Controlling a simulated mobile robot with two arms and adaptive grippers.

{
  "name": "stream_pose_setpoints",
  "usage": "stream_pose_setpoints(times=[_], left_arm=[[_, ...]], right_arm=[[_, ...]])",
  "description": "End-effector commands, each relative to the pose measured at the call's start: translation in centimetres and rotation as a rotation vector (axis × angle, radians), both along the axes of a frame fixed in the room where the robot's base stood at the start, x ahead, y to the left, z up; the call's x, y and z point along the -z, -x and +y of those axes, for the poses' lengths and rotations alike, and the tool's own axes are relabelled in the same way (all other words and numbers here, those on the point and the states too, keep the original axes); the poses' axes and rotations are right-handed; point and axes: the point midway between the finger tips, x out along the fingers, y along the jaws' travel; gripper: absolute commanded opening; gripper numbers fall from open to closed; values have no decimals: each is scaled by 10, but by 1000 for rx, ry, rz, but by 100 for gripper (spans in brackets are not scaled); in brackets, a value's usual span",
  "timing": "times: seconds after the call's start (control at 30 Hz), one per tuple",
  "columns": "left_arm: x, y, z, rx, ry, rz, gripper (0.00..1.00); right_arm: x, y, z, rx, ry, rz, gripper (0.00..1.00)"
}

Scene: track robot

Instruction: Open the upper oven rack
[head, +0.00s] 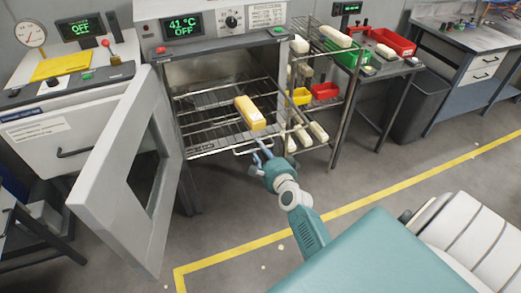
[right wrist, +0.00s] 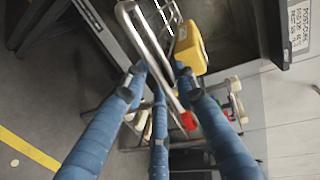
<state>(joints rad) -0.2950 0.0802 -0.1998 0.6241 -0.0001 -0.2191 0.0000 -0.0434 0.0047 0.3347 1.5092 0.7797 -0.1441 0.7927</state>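The oven (head: 215,32) stands with its door (head: 135,165) swung open to the left. Wire racks (head: 205,137) show inside it, one above another. A yellow block (head: 250,112) lies on a rack near the front right. A pale loop handle (head: 243,152) sticks out at the rack front. My right gripper (head: 262,156) is at this handle, below the yellow block. In the right wrist view its blue fingers (right wrist: 157,78) are spread apart, with the metal handle bar (right wrist: 150,50) running between them; I cannot tell whether they touch it. My left gripper is not in view.
A wire shelf cart (head: 318,45) with pale blocks and red and yellow bins stands right of the oven. A table with a green bin (head: 345,55) and red bin (head: 392,42) is beyond.

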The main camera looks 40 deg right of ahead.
Motion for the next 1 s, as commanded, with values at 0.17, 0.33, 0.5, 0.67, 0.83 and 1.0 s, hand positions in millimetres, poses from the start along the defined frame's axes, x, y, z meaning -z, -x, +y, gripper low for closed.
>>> stream_pose_setpoints(times=[0.17, 0.33, 0.5, 0.67, 0.83, 1.0], left_arm=[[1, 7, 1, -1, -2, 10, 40], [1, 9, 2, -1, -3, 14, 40], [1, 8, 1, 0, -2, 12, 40], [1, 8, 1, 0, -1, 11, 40], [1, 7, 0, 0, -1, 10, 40], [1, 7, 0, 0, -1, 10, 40]], right_arm=[[0, 0, 0, 0, 0, 0, 27], [-1, 9, 2, 1, -1, 1, 27], [-6, 40, 10, 0, -1, 3, 27], [-14, 73, 17, 0, 0, 2, 27], [-20, 100, 24, 0, 1, 2, 27], [-24, 113, 27, 0, 1, 1, 27]])
